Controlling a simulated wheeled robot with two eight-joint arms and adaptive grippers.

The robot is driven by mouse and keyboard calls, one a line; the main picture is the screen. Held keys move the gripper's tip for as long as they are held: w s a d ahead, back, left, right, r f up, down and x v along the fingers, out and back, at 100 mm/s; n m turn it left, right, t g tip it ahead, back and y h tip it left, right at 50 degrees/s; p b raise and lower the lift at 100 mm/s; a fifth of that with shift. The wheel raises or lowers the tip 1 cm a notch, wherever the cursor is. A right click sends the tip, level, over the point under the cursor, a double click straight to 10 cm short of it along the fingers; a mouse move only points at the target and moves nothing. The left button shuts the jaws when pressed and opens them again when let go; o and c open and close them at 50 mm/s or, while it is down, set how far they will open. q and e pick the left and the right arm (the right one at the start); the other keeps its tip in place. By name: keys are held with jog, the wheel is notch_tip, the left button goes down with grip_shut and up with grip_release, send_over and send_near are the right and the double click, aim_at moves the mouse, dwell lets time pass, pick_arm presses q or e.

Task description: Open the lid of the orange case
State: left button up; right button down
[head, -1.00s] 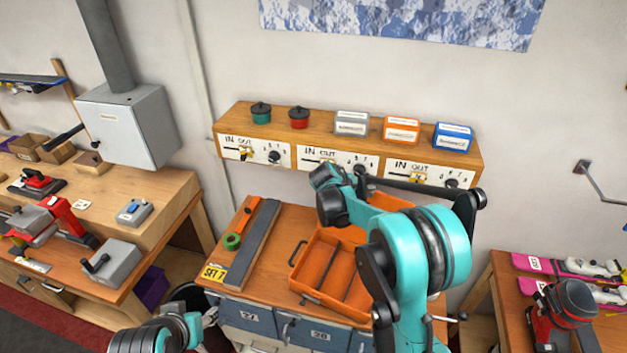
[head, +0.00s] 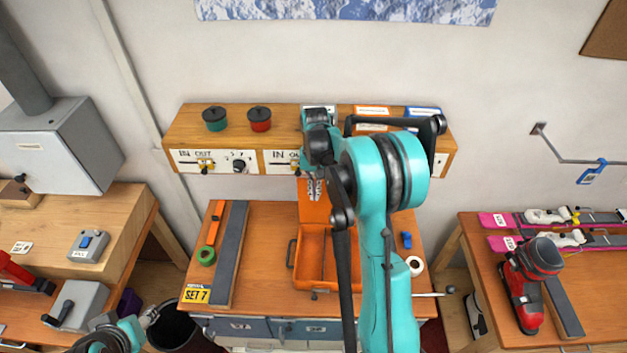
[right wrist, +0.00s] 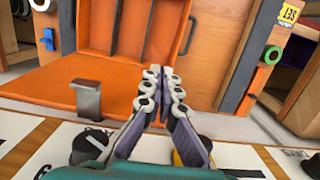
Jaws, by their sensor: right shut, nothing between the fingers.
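The orange case (head: 312,258) stands open on the bench, its divided tray facing up. Its lid (head: 304,211) is raised at the back, on the shelf side, partly hidden by my right arm. In the right wrist view the lid (right wrist: 40,84) shows as a broad orange panel with a grey latch (right wrist: 88,98), below the tray (right wrist: 105,38). My right gripper (head: 314,197) is shut and empty in front of the lid. Its closed fingertips (right wrist: 166,72) point towards the hinge side. Whether they touch the lid I cannot tell. My left gripper (head: 151,314) is small at the lower left, away from the case.
A wooden shelf (head: 225,160) with dials and small boxes stands behind the case. A grey bar (head: 230,250) and a green tape roll (head: 206,255) lie left of it. A white roll (head: 414,265) and a blue item (head: 406,240) lie right.

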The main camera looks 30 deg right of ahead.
jog(key=shift+s+f, duration=0.15)
jog(key=shift+f, duration=0.6)
jog(key=shift+s+f, duration=0.1)
jog(key=shift+f, duration=0.6)
dwell(0.4)
